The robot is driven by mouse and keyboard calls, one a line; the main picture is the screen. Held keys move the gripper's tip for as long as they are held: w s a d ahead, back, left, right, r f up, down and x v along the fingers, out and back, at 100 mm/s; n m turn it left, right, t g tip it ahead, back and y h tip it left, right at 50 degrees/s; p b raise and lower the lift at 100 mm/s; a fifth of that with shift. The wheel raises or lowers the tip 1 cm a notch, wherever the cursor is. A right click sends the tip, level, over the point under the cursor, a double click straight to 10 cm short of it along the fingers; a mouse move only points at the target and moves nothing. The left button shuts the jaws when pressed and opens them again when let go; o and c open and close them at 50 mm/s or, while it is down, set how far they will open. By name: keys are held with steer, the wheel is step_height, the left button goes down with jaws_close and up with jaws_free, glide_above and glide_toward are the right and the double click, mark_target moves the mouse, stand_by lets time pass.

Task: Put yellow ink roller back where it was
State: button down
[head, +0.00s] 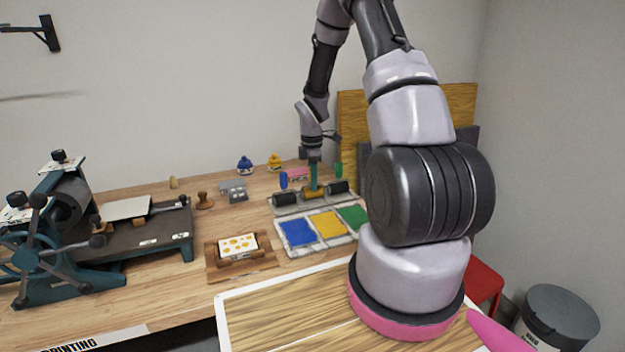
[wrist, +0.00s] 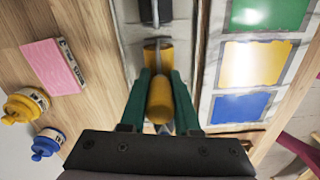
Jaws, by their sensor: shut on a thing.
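My gripper (head: 314,180) points down at the back of the workbench and is shut on the yellow ink roller (head: 315,193). In the wrist view the green fingers of my gripper (wrist: 158,80) flank the yellow handle (wrist: 160,102), with the yellow drum beyond it. The roller is over the grey rack (head: 288,210), between the blue-handled roller (head: 284,181) and the green-handled roller (head: 339,171). Whether it touches the rack I cannot tell. My fingers partly hide the handle.
An ink slab (head: 289,250) with blue, yellow and green patches lies in front of the rack. A pink block (wrist: 54,64), a yellow bottle (wrist: 25,104) and a blue bottle (wrist: 48,143) stand behind. A printing press (head: 70,235) fills the left.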

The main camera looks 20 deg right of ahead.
steer(key=shift+f, duration=0.15)
steer(key=c, duration=0.6)
jaws_free()
steer(key=shift+c, duration=0.2)
step_height(320, 180, up, 13)
steer(key=shift+f, duration=0.1)
steer(key=s+a+r+m+t, duration=0.2)
steer(key=s+r+m, duration=0.25)
steer(key=r, duration=0.65)
steer(key=s+a+r+m+t+y, duration=0.1)
steer(key=s+a+r+m+t, duration=0.1)
steer(key=s+r+m, duration=0.5)
steer(key=s+a+r+m+t+y, duration=0.1)
steer(key=s+a+r+m+t, duration=0.2)
steer(key=s, duration=1.2)
steer(key=shift+a+r+m, duration=1.05)
steer(key=shift+r+m, duration=1.75)
steer(key=shift+m, duration=0.15)
